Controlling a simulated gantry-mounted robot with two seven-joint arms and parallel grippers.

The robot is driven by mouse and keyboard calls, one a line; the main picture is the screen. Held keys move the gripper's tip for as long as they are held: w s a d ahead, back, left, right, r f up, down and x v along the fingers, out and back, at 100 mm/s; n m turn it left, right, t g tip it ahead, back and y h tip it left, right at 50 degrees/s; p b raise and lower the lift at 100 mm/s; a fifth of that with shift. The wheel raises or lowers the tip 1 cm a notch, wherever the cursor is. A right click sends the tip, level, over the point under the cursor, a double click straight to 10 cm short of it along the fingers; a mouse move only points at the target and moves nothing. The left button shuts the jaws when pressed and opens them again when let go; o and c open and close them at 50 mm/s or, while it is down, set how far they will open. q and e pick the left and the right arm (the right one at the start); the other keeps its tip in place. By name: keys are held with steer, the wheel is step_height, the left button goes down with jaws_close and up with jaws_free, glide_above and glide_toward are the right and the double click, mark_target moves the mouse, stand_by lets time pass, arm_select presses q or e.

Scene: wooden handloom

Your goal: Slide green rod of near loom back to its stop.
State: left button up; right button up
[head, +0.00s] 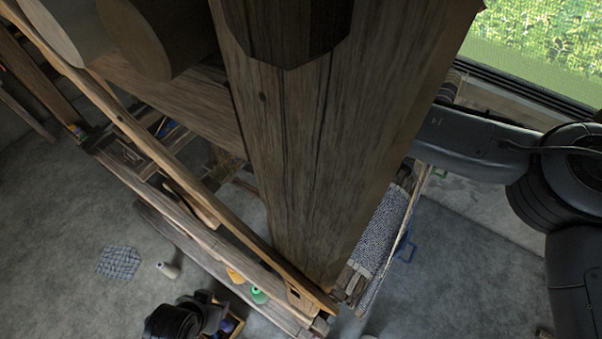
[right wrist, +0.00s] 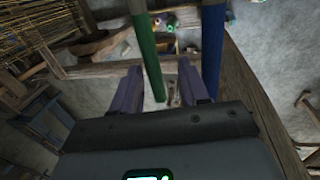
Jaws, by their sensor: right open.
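The green rod (right wrist: 147,50) runs down from the top of the right wrist view. Its lower end shows between the two fingers of my right gripper (right wrist: 160,82), nearer the left finger. The fingers are apart and I see no grip on the rod; whether one touches it is unclear. A blue rod (right wrist: 212,50) stands to the right, close to the right finger. In the head view my right arm comes in from the right, and its gripper is hidden behind a thick wooden post. My left gripper's fingers do not show. The green rod's stop cannot be made out.
The thick wooden post (head: 325,130) fills the middle of the head view. Loom beams (head: 165,150) run diagonally at left. Woven cloth (head: 378,235) lies right of the post. A wooden beam (right wrist: 250,95) runs close by the right finger. Open floor (head: 60,230) shows at left.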

steer(key=b+v, duration=0.2)
steer(key=v, duration=0.8)
steer(key=shift+r, duration=0.4)
steer(key=shift+d, duration=0.1)
